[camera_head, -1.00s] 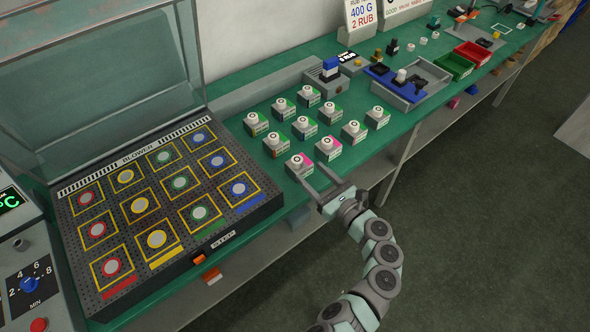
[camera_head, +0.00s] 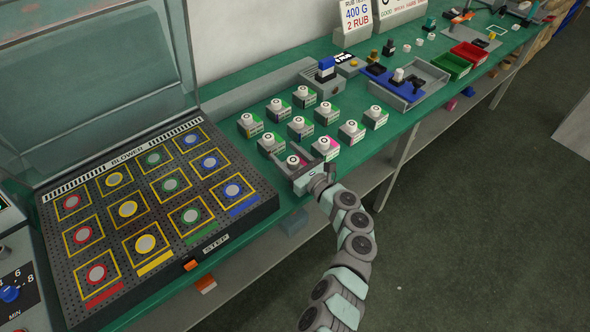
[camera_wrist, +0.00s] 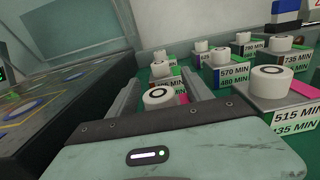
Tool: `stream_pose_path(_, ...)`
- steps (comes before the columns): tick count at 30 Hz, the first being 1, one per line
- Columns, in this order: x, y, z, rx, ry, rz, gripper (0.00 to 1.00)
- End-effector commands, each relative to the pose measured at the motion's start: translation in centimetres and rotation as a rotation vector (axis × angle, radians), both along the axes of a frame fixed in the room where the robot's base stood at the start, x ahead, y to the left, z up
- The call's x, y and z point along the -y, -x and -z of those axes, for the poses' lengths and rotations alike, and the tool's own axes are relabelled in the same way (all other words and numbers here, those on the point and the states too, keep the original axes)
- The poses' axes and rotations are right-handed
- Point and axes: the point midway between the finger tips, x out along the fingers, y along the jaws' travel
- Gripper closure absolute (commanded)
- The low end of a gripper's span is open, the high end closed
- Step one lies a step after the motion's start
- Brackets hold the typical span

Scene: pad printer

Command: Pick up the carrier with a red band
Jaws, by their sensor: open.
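Several grey block carriers with white round tops and printed labels stand in rows on the green bench. The front carrier (camera_head: 293,162) has a pink-magenta band beside its label; in the wrist view it shows its white top (camera_wrist: 160,97) and pink side. Another carrier (camera_head: 325,147) behind it to the right also has a pink band. Other carriers, such as the rear one (camera_head: 304,97), show green bands. I cannot make out a clearly red band. My gripper (camera_head: 293,156) is open, low at the bench's front edge, one finger on each side of the front carrier. Contact cannot be told.
A black perforated blower plate (camera_head: 240,215) with coloured ring spots lies left. A grey device with a blue top (camera_head: 326,68) stands behind the carriers. A grey tray (camera_head: 425,75), green bin (camera_head: 451,66) and red bin (camera_head: 470,53) are right. Neighbouring carriers stand close to my right finger.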

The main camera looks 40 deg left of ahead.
Motion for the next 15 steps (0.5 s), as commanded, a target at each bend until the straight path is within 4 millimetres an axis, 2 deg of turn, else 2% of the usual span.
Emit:
stream_pose_path(4,0.07,-0.02,-0.04,-0.001,0.0,0.001,0.43)
stream_pose_path(15,0.09,-0.02,-0.02,-0.001,0.001,0.001,0.74)
